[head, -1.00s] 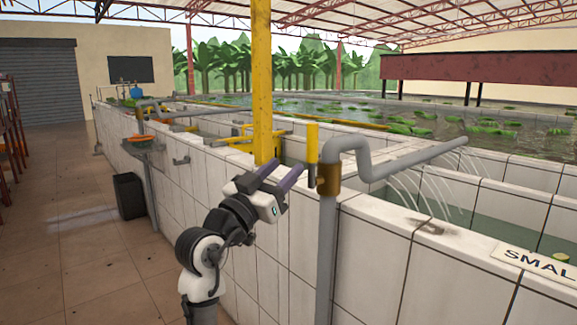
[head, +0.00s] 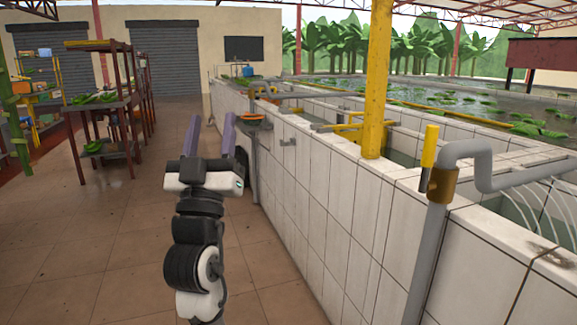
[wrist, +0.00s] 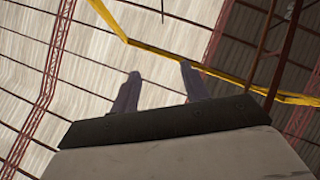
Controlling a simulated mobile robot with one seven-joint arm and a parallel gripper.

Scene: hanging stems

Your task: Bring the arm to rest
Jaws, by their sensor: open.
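My gripper (head: 210,136) shows in the head view, left of the tiled tank wall, raised above the tiled floor. Its two purple fingers point up and away and stand apart, with nothing between them. In the wrist view my gripper (wrist: 158,80) is also open and empty, with the roof behind it. My arm bends below it, and its lower part runs out of the bottom of the picture.
The white tiled tank wall (head: 330,220) runs along the right, with a grey pipe (head: 430,240) and a yellow post (head: 376,80). Shelves (head: 105,110) with green stems stand at the left. A yellow beam (wrist: 185,60) crosses the roof overhead. The floor (head: 110,240) at left is clear.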

